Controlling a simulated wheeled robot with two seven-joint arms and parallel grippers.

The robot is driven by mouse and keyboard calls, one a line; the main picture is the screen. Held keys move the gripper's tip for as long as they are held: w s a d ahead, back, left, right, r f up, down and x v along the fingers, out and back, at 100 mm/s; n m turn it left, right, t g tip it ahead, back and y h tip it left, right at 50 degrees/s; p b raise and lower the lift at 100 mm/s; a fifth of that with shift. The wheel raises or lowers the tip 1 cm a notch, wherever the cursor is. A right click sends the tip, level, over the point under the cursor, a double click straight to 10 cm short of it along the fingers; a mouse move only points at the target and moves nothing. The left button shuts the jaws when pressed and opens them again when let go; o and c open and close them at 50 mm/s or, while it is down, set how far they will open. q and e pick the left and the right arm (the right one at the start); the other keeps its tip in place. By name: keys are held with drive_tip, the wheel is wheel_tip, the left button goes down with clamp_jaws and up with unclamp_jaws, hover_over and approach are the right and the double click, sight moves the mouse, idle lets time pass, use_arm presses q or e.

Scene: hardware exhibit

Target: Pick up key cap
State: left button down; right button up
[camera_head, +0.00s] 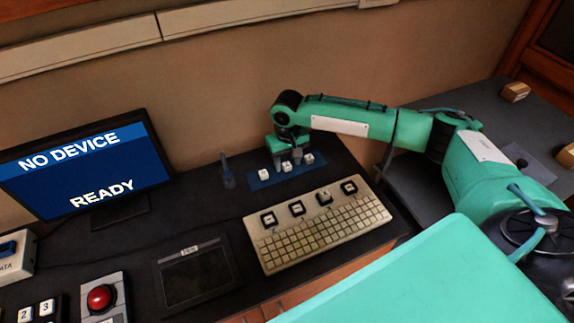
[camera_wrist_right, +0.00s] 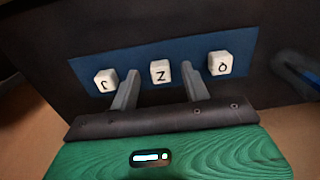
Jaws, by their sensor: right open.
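Three white key caps sit in a row on a blue mat (camera_head: 258,185), also visible in the wrist view (camera_wrist_right: 200,87). The middle cap (camera_wrist_right: 160,71) reads Z; it also shows in the head view (camera_head: 287,168). One end cap (camera_wrist_right: 219,63) looks like an upside-down Q; the other (camera_wrist_right: 106,82) has a letter I cannot read surely. My right gripper (camera_head: 294,157) is over the mat, behind the middle cap in the head view. In the wrist view its open fingers (camera_wrist_right: 159,68) point at the Z cap, with nothing held. My left gripper is not in view.
A beige keyboard (camera_head: 318,232) with several dark square spots along its top stands in front of the mat. A monitor (camera_head: 84,165), a dark pad (camera_head: 195,277) and a red button (camera_head: 101,297) are further left.

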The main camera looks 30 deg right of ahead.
drive_tip(key=shift+f, duration=0.45)
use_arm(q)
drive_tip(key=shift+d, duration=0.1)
use_arm(e)
drive_tip(key=shift+c, duration=0.2)
clamp_jaws()
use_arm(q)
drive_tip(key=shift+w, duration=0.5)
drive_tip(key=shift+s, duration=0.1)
